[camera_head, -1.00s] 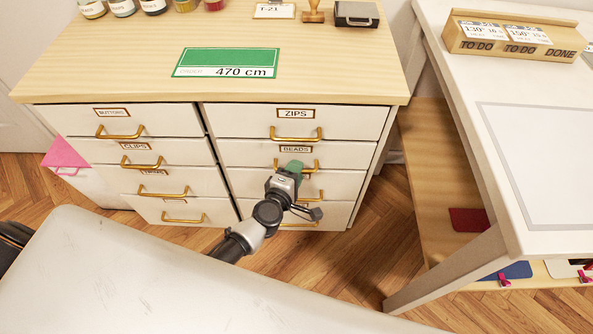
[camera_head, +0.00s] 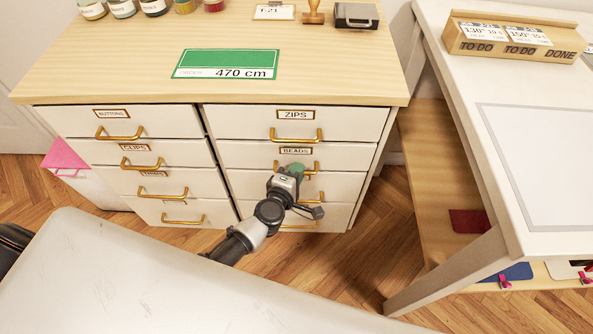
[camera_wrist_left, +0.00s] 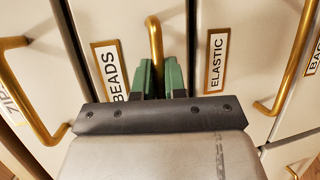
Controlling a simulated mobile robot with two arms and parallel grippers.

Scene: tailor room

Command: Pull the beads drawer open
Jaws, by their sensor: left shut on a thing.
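The white beads drawer (camera_head: 245,155) is second from the top in the right column of the cabinet, with a BEADS label (camera_head: 295,151) and a gold bar handle (camera_head: 317,167). Its front looks about flush with its neighbours. My left gripper (camera_head: 291,168) is at the middle of this handle and hides part of it. In the left wrist view, the green fingers (camera_wrist_left: 158,68) stand on either side of the gold handle (camera_wrist_left: 154,35), beside the BEADS label (camera_wrist_left: 110,70), and are shut on it. My right gripper is not in view.
The ZIPS drawer (camera_head: 240,123) is directly above, and the ELASTIC label (camera_wrist_left: 216,62) marks the drawer below. A white table (camera_head: 500,225) stands at the right. Wooden floor (camera_head: 375,225) is free between the cabinet and the table.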

